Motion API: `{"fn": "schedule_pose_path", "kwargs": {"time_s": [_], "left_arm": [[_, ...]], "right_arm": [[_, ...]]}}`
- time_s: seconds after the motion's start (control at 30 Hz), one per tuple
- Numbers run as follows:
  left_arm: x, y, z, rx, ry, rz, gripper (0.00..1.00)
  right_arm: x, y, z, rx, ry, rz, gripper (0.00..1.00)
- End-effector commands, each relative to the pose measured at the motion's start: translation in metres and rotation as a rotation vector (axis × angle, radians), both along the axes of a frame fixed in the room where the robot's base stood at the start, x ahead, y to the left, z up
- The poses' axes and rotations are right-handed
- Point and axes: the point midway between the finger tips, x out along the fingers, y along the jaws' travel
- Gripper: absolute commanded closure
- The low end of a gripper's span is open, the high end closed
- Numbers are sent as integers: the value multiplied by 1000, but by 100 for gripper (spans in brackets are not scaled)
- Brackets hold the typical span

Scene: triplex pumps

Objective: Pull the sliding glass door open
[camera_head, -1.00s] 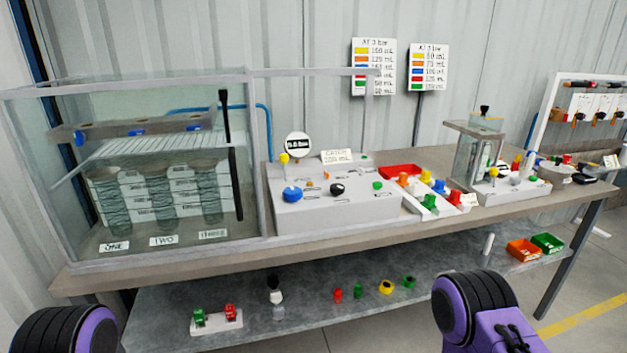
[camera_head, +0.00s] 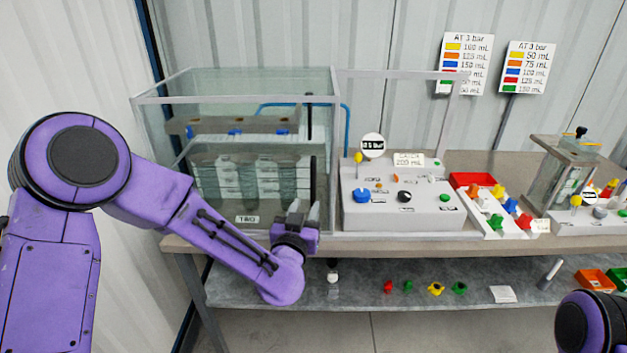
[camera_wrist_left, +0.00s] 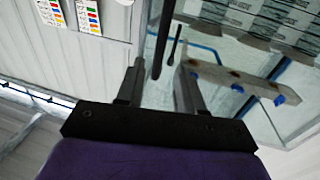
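The glass tank (camera_head: 235,85) stands on the left of the bench, with its sliding glass door on the front. A dark vertical bar (camera_head: 313,172), apparently the door's handle, is near the front right edge; a second dark strip shows above it. My left gripper (camera_head: 305,208) is open and upright at the bar's lower end. In the left wrist view the black bar (camera_wrist_left: 163,40) reaches down between the spread fingers (camera_wrist_left: 159,85), apart from both. I cannot tell how deep it sits between them. No door gap is visible. My right gripper is out of view.
A grey control panel (camera_head: 402,205) stands right beside the tank. A red tray (camera_head: 472,179) and coloured knobs are farther right. Stacked plates and a blue-clipped rail (camera_head: 235,126) are inside the tank. The lower shelf (camera_head: 350,290) holds small coloured parts.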

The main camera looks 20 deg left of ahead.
Motion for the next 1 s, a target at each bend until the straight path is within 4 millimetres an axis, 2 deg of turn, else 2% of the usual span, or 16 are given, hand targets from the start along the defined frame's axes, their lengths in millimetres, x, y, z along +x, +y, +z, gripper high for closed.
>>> {"fn": "schedule_pose_path", "kwargs": {"time_s": [0.2,0.4,0.53,0.73,0.77,0.8,0.87,1.0], "left_arm": [[49,5,2,-1,5,2,63],[82,8,-1,-1,5,2,63],[89,9,-2,-1,5,1,63],[90,9,-3,-1,5,1,63],[90,9,-3,-1,5,1,66],[90,9,-3,-1,5,1,79],[90,8,-3,-1,5,1,99],[90,8,-3,-2,6,1,100]], "right_arm": [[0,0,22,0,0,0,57],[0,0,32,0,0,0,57],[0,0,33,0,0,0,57],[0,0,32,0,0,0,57],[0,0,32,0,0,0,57],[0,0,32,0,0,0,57],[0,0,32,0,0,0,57],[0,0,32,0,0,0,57]]}}
